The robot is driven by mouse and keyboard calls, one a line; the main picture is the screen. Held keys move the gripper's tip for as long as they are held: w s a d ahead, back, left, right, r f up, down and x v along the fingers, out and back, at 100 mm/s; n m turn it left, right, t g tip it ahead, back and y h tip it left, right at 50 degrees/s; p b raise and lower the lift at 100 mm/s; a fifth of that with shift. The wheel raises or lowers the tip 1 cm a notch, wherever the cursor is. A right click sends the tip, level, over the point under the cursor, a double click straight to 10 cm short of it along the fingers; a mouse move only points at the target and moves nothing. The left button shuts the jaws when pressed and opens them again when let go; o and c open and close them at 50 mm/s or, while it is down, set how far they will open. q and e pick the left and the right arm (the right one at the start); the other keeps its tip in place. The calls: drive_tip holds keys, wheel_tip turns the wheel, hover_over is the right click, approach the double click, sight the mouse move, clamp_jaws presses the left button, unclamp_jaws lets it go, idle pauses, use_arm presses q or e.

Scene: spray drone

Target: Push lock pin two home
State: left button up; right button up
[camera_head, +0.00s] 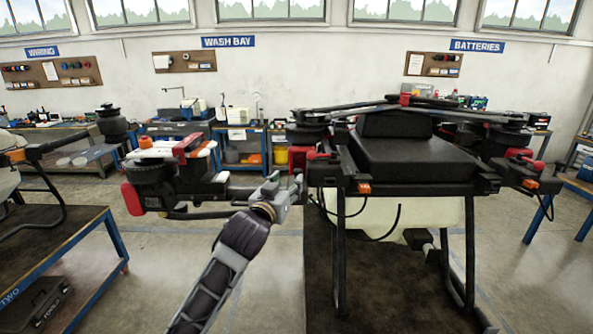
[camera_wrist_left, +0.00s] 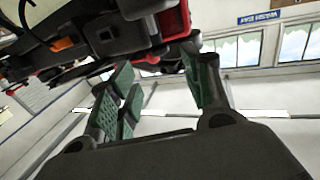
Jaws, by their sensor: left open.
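The spray drone (camera_head: 410,155) stands on a dark mat, with a black body and a pale tank below. One of its arms (camera_head: 225,188) reaches out to the left, with a dark motor (camera_head: 152,172) and a red cap at its end. My left gripper (camera_head: 283,184) is at the inner end of that arm, beside the hinge near the drone body. In the left wrist view my gripper's green-padded fingers (camera_wrist_left: 163,80) are apart and nothing shows between them. A red block (camera_wrist_left: 173,20) on dark drone parts is just above them. I cannot make out lock pin two.
A blue-framed bench (camera_head: 75,245) stands at the left, with part of another machine on it. Workbenches (camera_head: 240,133) with tools and a yellow container line the back wall. The floor between the left bench and the drone is clear apart from my arm.

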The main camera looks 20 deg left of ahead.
sight(296, 172)
use_arm(q)
drive_tip(key=shift+w+d+p, duration=0.1)
drive_tip(key=shift+w+p, duration=1)
drive_tip(key=shift+w, duration=3.3)
clamp_jaws()
